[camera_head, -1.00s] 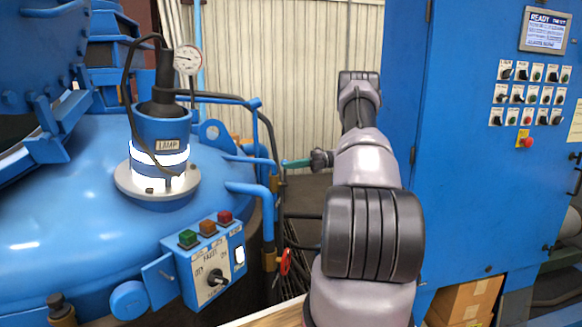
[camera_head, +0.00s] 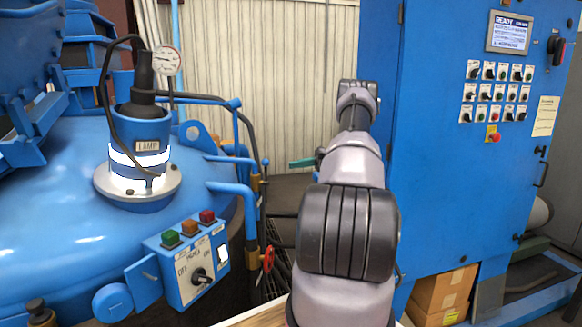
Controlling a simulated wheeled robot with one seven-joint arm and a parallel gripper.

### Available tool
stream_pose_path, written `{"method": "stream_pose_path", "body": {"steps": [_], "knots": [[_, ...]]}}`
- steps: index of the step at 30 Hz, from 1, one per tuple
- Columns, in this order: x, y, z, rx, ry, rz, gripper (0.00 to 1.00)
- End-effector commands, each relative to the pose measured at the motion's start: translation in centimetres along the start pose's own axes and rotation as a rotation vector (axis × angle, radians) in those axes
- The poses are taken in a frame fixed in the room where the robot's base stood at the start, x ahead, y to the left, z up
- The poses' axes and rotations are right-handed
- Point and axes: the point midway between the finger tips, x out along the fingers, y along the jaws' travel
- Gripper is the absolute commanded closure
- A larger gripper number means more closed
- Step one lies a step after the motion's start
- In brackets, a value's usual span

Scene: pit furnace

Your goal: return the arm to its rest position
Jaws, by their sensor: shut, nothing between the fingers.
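My arm (camera_head: 346,230) rises from the bottom centre of the head view, with its dark ribbed joint nearest and a smaller dark joint (camera_head: 358,95) at the top. Most of the gripper's body is hidden behind my arm links. No contact with anything shows.
A blue furnace with a lamp fitting (camera_head: 140,150), pipes and a button box (camera_head: 190,262) stands at left. A red valve handle (camera_head: 268,259) sits beside the gap. A blue control cabinet (camera_head: 440,190) stands close at right, with cardboard boxes (camera_head: 440,292) below.

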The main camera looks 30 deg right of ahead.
Motion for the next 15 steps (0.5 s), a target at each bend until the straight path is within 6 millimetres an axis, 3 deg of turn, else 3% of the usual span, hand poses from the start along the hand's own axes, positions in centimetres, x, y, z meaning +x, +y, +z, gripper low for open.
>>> {"method": "stream_pose_path", "body": {"steps": [15], "knots": [[0.35,0.45,0.05,-0.014,0.008,-0.008,1.00]]}}
